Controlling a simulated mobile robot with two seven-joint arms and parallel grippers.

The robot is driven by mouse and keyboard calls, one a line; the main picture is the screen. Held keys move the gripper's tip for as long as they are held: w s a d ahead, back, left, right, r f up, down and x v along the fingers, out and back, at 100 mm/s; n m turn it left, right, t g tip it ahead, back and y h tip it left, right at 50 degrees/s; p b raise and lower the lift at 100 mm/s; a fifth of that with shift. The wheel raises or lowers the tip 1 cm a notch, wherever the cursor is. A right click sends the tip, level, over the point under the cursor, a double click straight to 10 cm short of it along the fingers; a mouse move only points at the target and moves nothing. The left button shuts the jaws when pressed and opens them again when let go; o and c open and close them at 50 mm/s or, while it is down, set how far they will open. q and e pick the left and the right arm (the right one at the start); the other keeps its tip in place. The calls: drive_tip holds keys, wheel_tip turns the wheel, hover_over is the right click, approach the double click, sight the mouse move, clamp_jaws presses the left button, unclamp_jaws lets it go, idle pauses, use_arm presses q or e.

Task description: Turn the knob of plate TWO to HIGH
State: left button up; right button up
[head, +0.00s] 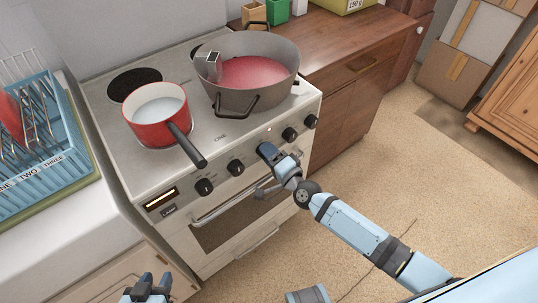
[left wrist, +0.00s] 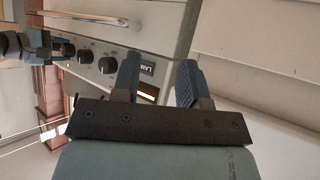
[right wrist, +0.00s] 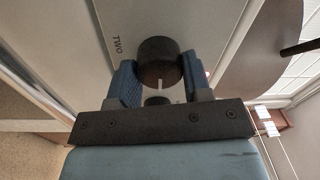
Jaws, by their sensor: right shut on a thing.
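The right wrist view shows a black round knob (right wrist: 158,62) between the fingers of my right gripper (right wrist: 160,85). The label TWO (right wrist: 116,45) stands on the panel beside it. A white mark on the knob points toward the gripper's base in that view. In the head view my right gripper (head: 268,152) is at the middle of the stove (head: 135,180) front and hides this knob. My left gripper (head: 150,284) is low at the left, open and empty, away from the stove. Its spread fingers show in the left wrist view (left wrist: 158,82).
Other black knobs (head: 236,167) sit on both sides of my right gripper. An oven handle (head: 225,208) runs below. A red pot (head: 158,118) and a large grey pot (head: 250,82) stand on top; the red pot's handle (head: 187,145) sticks out toward the front. A blue dish rack (head: 50,180) stands left.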

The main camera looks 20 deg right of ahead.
use_arm(q)
drive_tip(key=shift+f+b, duration=0.45)
drive_tip(key=shift+b, duration=0.45)
use_arm(e)
drive_tip(key=shift+f+m+h, duration=0.15)
drive_tip(key=shift+m+h, duration=0.25)
drive_tip(key=shift+m, duration=4.2)
use_arm(q)
drive_tip(key=shift+d, duration=0.1)
use_arm(e)
drive_tip(key=shift+m, duration=0.3)
drive_tip(key=o, duration=0.9)
drive_tip(key=shift+o, duration=0.2)
